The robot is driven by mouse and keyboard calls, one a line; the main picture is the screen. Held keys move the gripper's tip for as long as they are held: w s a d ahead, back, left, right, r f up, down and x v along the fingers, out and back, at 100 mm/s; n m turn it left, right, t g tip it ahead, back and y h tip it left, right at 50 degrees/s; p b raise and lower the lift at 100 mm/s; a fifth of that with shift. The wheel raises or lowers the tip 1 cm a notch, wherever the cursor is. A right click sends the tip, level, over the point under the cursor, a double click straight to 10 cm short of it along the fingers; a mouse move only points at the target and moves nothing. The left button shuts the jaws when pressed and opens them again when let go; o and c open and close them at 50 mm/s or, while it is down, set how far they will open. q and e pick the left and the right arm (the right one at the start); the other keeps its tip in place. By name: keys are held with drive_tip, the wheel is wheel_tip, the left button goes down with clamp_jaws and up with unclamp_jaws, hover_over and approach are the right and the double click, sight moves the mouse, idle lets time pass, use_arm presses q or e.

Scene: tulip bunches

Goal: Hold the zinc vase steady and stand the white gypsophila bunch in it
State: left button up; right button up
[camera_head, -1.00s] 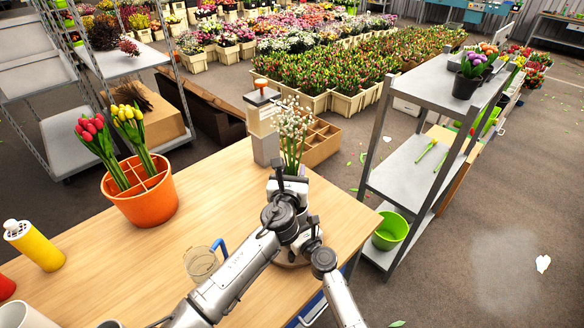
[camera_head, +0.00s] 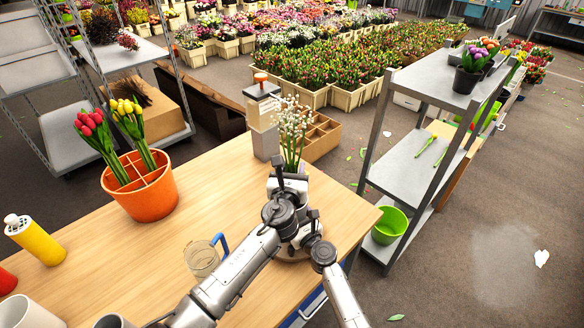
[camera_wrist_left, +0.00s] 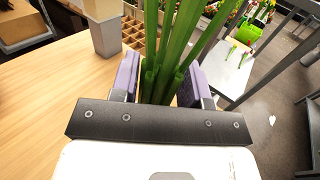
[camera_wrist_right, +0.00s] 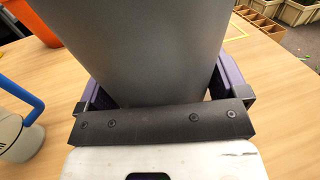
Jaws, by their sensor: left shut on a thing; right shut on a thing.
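The white gypsophila bunch (camera_head: 291,122) stands roughly upright at the far right of the table in the head view. My left gripper (camera_head: 287,176) is shut on its green stems, which show between the purple-padded fingers (camera_wrist_left: 163,85) in the left wrist view. The zinc vase (camera_wrist_right: 135,45), a plain grey cylinder, fills the middle of the right wrist view. My right gripper (camera_wrist_right: 155,95) is shut around it. In the head view my arms hide the vase and the right gripper. The stem ends and the vase mouth are hidden, so I cannot tell whether the stems are inside.
An orange divided pot (camera_head: 143,196) with red and yellow tulips stands on the table's left. A clear jug (camera_head: 202,258) with a blue handle and a yellow bottle (camera_head: 36,240) stand nearer. A grey dispenser (camera_head: 263,125) is behind the bunch. A shelf rack (camera_head: 415,165) stands right.

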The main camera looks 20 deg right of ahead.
use_arm(q)
drive_tip(key=shift+f, duration=0.15)
drive_tip(key=o, duration=1.6)
drive_tip(key=shift+v, duration=6)
drive_tip(key=shift+f, duration=0.1)
use_arm(e)
drive_tip(key=o, duration=1)
drive_tip(key=shift+c, duration=0.2)
